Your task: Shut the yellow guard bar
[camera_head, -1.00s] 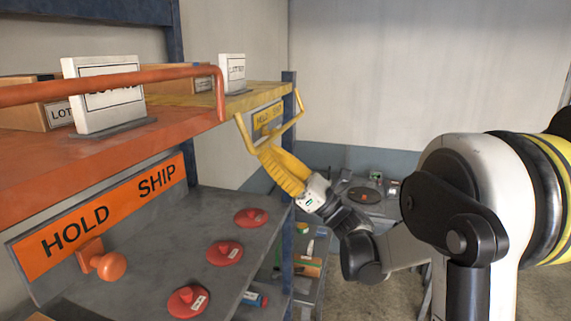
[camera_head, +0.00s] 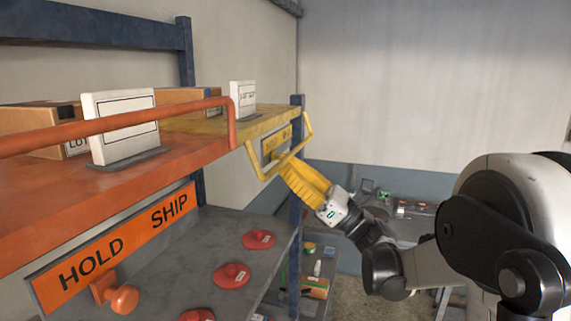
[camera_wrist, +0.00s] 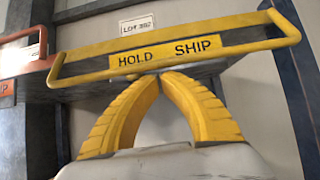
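The yellow guard bar (camera_head: 290,153) is a U-shaped rail at the front of the yellow shelf section, standing out and hanging low in front of the shelf edge. In the wrist view the guard bar (camera_wrist: 84,75) runs across the picture, with a yellow HOLD SHIP plate (camera_wrist: 168,57) near its middle. My gripper (camera_head: 284,162) has yellow ribbed fingers and reaches up to the bar from the lower right. In the wrist view its fingertips (camera_wrist: 163,76) meet just under the plate, with nothing seen between them. Whether they touch the bar is unclear.
An orange shelf section (camera_head: 190,150) with its own orange bar (camera_head: 150,116) and HOLD SHIP sign (camera_head: 125,240) is at left. Cartons and white lot cards stand on the shelf. A blue post (camera_head: 296,200) is close to my gripper. Red discs lie on the grey shelf below.

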